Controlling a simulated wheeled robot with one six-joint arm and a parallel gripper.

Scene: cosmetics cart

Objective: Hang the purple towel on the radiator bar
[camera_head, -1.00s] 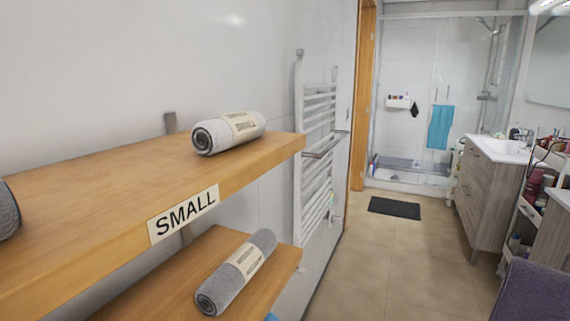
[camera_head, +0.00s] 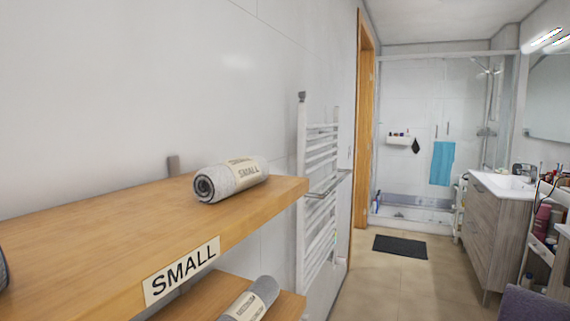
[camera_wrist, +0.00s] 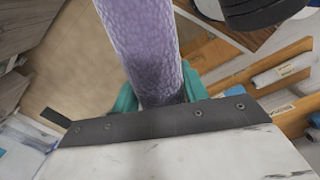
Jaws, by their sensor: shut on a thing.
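The purple towel (camera_wrist: 143,45) fills the upper middle of the wrist view as a long, textured roll. My gripper (camera_wrist: 158,93), with teal fingers, is shut on it; the fingers show on both sides of the towel. A purple piece, seemingly the same towel (camera_head: 528,306), shows at the bottom right corner of the head view. The white radiator (camera_head: 302,200) is on the left wall, beyond the shelves and before the doorway. Its grey protruding bar (camera_head: 327,187) looks empty. The towel is well apart from it in the head view.
A wooden shelf (camera_head: 90,235) labelled SMALL juts out at the left with a grey rolled towel (camera_head: 232,179). Another roll (camera_head: 252,298) lies below. A sink cabinet (camera_head: 482,225) stands right. Tiled floor (camera_head: 385,285) lies between, with a dark mat (camera_head: 400,246).

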